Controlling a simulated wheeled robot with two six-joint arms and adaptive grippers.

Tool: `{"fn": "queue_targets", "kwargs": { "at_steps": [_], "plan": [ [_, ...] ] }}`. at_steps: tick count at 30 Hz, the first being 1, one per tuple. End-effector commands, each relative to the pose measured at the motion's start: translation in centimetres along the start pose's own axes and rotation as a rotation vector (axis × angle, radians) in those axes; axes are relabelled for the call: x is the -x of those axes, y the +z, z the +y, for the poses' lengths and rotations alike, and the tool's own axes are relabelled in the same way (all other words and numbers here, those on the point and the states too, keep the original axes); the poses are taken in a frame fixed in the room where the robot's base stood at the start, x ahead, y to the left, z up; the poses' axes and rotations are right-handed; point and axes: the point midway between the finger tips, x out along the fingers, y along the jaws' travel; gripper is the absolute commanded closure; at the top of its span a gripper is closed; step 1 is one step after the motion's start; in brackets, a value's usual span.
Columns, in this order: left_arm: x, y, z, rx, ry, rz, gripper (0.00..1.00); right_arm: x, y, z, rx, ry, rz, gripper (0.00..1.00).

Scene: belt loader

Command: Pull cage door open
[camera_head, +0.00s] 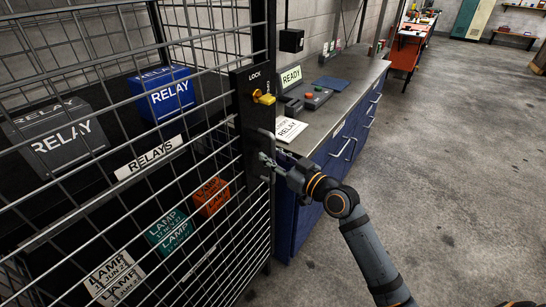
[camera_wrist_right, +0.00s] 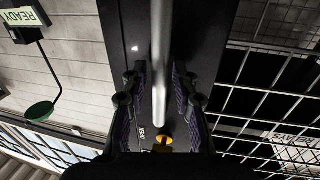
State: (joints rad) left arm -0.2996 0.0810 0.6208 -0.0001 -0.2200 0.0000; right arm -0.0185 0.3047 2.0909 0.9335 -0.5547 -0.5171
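The wire-mesh cage door (camera_head: 215,190) fills the left of the head view and looks shut. Its black lock plate (camera_head: 245,112) carries a yellow lock knob (camera_head: 264,97) below the word LOCK. The knob also shows in the right wrist view (camera_wrist_right: 162,146), near the word OPEN. My right gripper (camera_head: 266,161) is at the door handle, below the knob. In the right wrist view the grey handle bar (camera_wrist_right: 160,50) runs between its two fingers (camera_wrist_right: 160,95), with small gaps on both sides, so it looks open around the bar. My left gripper is not in view.
Inside the cage are relay boxes (camera_head: 163,94) and lamp boxes (camera_head: 211,196) on shelves. A blue workbench (camera_head: 335,150) with a grey top stands just right of the door, close to my right arm. The concrete floor (camera_head: 460,170) to the right is clear.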

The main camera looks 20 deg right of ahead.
Motion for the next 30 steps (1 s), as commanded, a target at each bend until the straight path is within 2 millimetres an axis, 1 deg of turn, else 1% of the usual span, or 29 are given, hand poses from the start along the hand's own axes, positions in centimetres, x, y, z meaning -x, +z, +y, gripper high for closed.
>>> {"fn": "queue_targets", "kwargs": {
  "at_steps": [1, 5, 24, 28, 30],
  "plan": [
    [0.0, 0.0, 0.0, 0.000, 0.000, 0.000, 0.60, 0.0, 0.0, 0.0, 0.000, 0.000, 0.000, 0.83],
    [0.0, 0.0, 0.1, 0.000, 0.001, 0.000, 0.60, 0.0, 0.0, 0.0, 0.000, 0.000, 0.000, 1.00],
    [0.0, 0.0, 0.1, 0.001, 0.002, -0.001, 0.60, 0.0, 0.0, 0.0, -0.001, 0.001, -0.001, 1.00],
    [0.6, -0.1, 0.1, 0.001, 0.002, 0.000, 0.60, 0.3, -0.1, 0.2, 0.000, 0.010, -0.003, 1.00],
    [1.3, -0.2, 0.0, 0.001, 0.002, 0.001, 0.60, 0.7, -0.2, 0.6, -0.001, 0.023, -0.005, 1.00]
  ]
}}
